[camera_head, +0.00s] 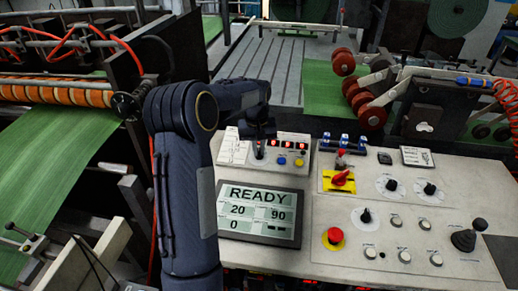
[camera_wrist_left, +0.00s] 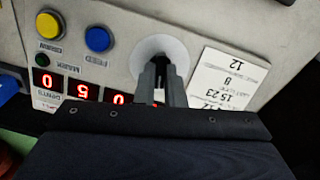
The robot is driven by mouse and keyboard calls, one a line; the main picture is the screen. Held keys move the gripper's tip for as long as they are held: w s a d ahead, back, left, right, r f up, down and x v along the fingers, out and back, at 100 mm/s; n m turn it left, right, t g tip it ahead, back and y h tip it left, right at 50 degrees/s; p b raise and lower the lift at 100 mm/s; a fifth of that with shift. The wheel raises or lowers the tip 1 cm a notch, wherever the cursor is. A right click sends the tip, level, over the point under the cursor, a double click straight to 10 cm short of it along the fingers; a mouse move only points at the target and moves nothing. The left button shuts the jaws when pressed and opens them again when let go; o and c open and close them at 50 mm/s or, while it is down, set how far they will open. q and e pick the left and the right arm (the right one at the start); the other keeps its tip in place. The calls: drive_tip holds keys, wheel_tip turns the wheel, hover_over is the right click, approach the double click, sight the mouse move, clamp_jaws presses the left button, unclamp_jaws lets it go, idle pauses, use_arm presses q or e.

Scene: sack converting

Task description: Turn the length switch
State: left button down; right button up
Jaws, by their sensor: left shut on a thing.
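My left gripper (camera_head: 259,148) reaches down over the left part of the control panel (camera_head: 312,262). In the left wrist view its two fingers (camera_wrist_left: 163,72) are shut on the length switch, over a white round dial plate (camera_wrist_left: 158,44). The switch knob itself is mostly hidden between the fingers, so its pointing direction cannot be read. Red digit displays (camera_wrist_left: 83,91) sit beside it, partly covered by the gripper. My right gripper is not in view.
A blue button (camera_wrist_left: 98,39) and a yellow button (camera_wrist_left: 50,25) are near the dial. A printed number card (camera_wrist_left: 226,78) lies on its other side. The screen (camera_head: 258,213) reads READY, 20, 90 and 0. A red emergency button (camera_head: 333,237) and several knobs stand further right.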

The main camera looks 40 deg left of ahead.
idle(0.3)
use_arm(q)
drive_tip(key=c, duration=1.5)
unclamp_jaws()
drive_tip(key=shift+r, duration=0.1)
drive_tip(key=r, duration=0.7)
drive_tip(key=shift+s+r+b, duration=0.25)
drive_tip(key=shift+s+b, duration=0.05)
drive_tip(key=shift+b, duration=0.05)
clamp_jaws()
